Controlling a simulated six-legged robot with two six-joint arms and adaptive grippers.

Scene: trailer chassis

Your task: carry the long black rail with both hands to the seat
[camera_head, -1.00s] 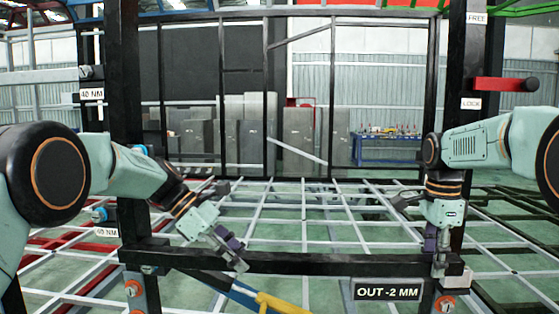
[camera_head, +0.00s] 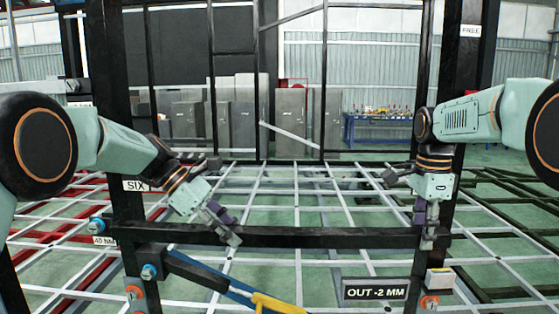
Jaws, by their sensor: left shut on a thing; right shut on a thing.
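The long black rail (camera_head: 330,238) lies nearly level across the lower middle of the head view, from the left black post to the right one. My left gripper (camera_head: 231,238) is shut on the rail left of its middle. My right gripper (camera_head: 428,240) is shut on it near its right end. The rail is above a black block (camera_head: 152,257) at the left post and a small pale block (camera_head: 440,277) at the right post. I cannot tell which part is the seat, nor whether the rail's ends touch the posts.
A left black post (camera_head: 113,120) and a right black post (camera_head: 462,110) stand on either side. An "OUT -2 MM" sign (camera_head: 376,289) is below the rail. A blue and yellow bar (camera_head: 270,300) slants beneath it. A white grid frame (camera_head: 300,200) spreads behind.

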